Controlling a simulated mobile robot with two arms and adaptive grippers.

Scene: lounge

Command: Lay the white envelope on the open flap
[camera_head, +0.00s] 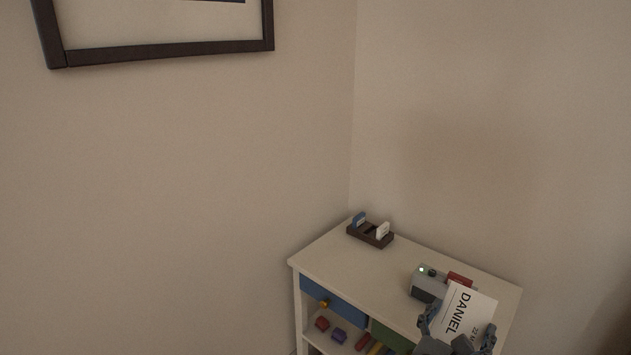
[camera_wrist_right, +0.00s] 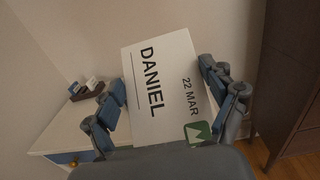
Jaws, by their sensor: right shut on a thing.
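The white envelope (camera_head: 463,306) is a flat card printed "DANIEL" and "22 MAR". My right gripper (camera_head: 459,322) is shut on it and holds it tilted in front of the cabinet top's right part. In the right wrist view the envelope (camera_wrist_right: 170,70) sits between the two blue-grey finger sets, with a green logo at its lower corner. It hides part of the cabinet behind it. I cannot make out an open flap in either view. My left gripper is not in view.
The white cabinet (camera_head: 325,254) stands in the wall corner. On it are a dark holder with upright cards (camera_head: 369,234) and a grey device (camera_head: 428,284) beside a red item (camera_head: 460,279). Below are a blue drawer (camera_head: 335,301) and small coloured blocks. A dark brown furniture piece (camera_wrist_right: 285,70) stands at right.

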